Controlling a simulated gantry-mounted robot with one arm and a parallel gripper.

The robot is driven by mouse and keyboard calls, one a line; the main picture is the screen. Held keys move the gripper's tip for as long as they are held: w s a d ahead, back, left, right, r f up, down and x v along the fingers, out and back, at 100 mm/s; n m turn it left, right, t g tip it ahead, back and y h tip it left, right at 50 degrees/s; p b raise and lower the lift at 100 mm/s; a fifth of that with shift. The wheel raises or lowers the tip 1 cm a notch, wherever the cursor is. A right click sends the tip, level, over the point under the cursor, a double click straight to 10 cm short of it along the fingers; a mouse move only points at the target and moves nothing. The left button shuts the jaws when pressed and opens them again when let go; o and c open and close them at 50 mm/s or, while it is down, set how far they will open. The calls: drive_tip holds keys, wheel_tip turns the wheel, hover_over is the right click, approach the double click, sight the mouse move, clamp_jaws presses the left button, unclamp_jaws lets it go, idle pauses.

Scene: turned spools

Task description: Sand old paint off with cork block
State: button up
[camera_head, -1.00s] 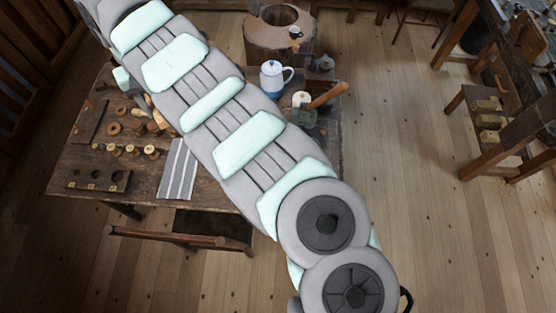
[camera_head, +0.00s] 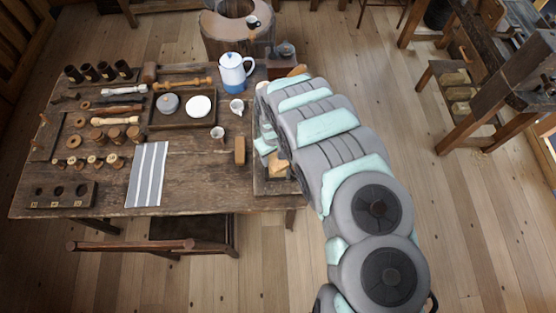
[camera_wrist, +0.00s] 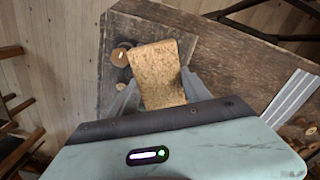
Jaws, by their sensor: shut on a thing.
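My gripper (camera_wrist: 160,88) is shut on the cork block (camera_wrist: 156,72), with one finger on each side of it in the wrist view. The block is speckled tan, and its broad face shows. In the head view the block (camera_head: 278,166) shows in part at the right end of the table, beside my arm. A dark flat board or tray (camera_head: 272,185) lies under it there, mostly hidden by my arm. I cannot tell whether the block touches it. No old paint can be made out in either view.
A blue-white pot (camera_head: 233,72) stands at the back. Several spools fill the left side. Bare wood lies right of the cloth.

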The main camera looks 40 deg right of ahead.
drive_tip(key=shift+s+d+f, duration=0.3)
drive_tip(key=shift+s+f, duration=0.4)
drive_tip(key=shift+f+b, duration=0.25)
drive_tip(key=shift+b, duration=0.05)
wheel_tip(320, 180, down, 8)
drive_tip(key=b, duration=0.7)
drive_tip(key=shift+r, duration=0.25)
drive_tip(key=shift+w+d+f+b, duration=0.1)
drive_tip(key=shift+w+d+b, duration=0.1)
drive_tip(key=shift+w+b, duration=0.15)
drive_tip(key=w+d+b, duration=0.2)
drive_tip(key=b, duration=0.2)
drive_tip(key=shift+w+d+r, duration=0.15)
drive_tip(key=shift+w+r, duration=0.05)
drive_tip(key=shift+s+r, duration=0.15)
drive_tip(key=shift+r, duration=0.2)
drive_tip(key=p, duration=0.1)
drive_tip(key=a+p, duration=0.1)
drive_tip(key=shift+s+a+f+p, duration=0.1)
drive_tip(key=shift+s+f+p, duration=0.05)
drive_tip(key=shift+s+p, duration=0.2)
drive_tip(key=s+a+p, duration=0.1)
drive_tip(key=s+p, duration=0.1)
drive_tip(key=shift+s+a+p, duration=0.1)
drive_tip(key=shift+a+p, duration=0.25)
drive_tip(key=shift+p, duration=0.05)
wheel_tip(320, 180, up, 8)
drive_tip(key=p, duration=0.6)
drive_tip(key=shift+d+f, duration=0.15)
drive_tip(key=shift+f, duration=0.05)
